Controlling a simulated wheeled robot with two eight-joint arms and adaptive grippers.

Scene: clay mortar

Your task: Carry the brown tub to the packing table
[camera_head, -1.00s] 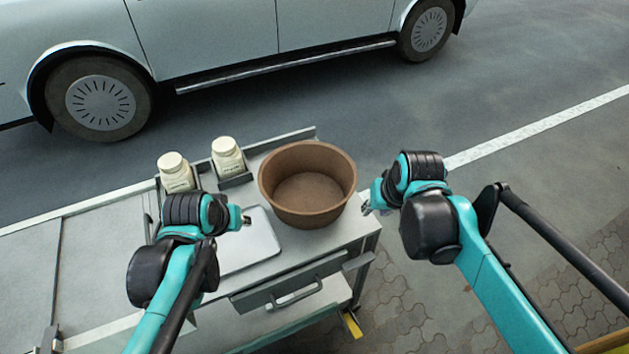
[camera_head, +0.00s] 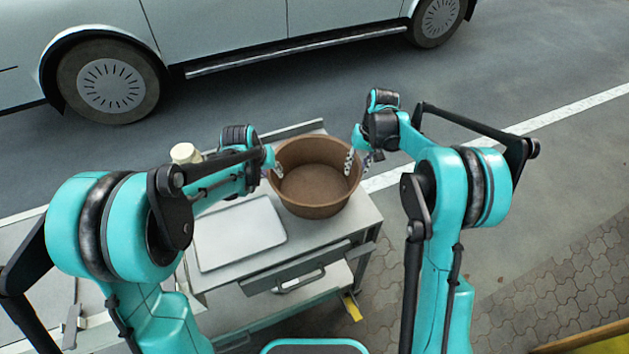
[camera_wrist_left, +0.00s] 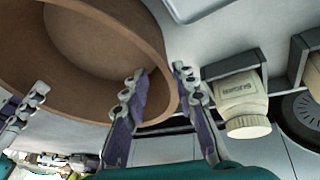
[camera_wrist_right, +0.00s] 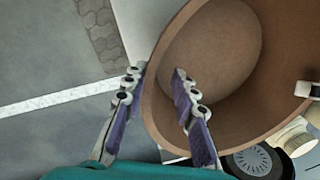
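The brown tub (camera_head: 318,192) is round, open and empty, and stands upright on a grey wheeled cart (camera_head: 345,230). My left gripper (camera_head: 272,166) is at its left rim. In the left wrist view its fingers (camera_wrist_left: 160,92) are apart, one over the inside of the tub (camera_wrist_left: 70,90) and one outside. My right gripper (camera_head: 359,158) is at the right rim. In the right wrist view its fingers (camera_wrist_right: 157,88) are also apart, on either side of the wall of the tub (camera_wrist_right: 150,112). I cannot identify the packing table.
A white jar (camera_head: 185,152) stands at the cart's back left; a labelled jar (camera_wrist_left: 240,100) sits beside the left gripper in its wrist view. A flat pale tray (camera_head: 240,235) lies in front of the tub. A parked vehicle (camera_head: 240,35) stands behind the cart. Open paving (camera_head: 560,290) lies to the right.

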